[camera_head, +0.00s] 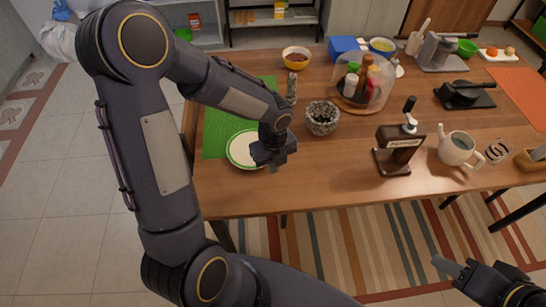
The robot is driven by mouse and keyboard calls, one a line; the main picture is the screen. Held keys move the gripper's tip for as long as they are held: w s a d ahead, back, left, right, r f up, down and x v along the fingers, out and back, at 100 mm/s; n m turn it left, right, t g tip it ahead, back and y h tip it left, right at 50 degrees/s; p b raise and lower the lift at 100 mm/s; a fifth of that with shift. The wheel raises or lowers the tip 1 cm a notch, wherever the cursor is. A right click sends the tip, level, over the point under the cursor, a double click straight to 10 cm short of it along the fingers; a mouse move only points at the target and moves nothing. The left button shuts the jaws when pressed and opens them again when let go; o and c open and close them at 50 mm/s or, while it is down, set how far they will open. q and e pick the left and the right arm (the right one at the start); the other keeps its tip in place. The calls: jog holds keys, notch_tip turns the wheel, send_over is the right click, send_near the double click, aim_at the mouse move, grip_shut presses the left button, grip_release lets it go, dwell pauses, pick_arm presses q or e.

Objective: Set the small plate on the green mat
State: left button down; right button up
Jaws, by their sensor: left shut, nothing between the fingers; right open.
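The small plate (238,149), white with a green rim, lies at the near end of the green mat (215,131). Its left part overlaps the mat, and its near edge reaches past the mat onto bare wood; its right side is hidden by my gripper. My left gripper (272,165) is shut and empty, pointing down at the plate's right edge; I cannot tell whether it touches the plate. My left arm also covers part of the mat. My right gripper (447,270) is open at the lower right, off the table's front edge.
A stone mortar (322,118) and a pepper grinder (292,87) stand right of the mat. The table front (320,190) is clear.

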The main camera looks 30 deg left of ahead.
aim_at(267, 173)
pick_arm(q)
notch_tip(267, 173, down, 6)
jog(key=shift+f+b, duration=0.15)
jog(key=shift+b, duration=0.15)
jog(key=shift+w+a+f+p, duration=0.1)
jog(key=shift+w+a+p, duration=0.2)
jog(key=shift+w+a, duration=0.25)
jog(key=shift+w+a+f+p, duration=0.1)
jog(key=shift+w+a+p, duration=0.25)
jog(key=shift+a, duration=0.35)
jog(key=shift+w+a, duration=0.3)
jog(key=shift+a, duration=0.1)
pick_arm(e)
jog(key=shift+r, duration=0.25)
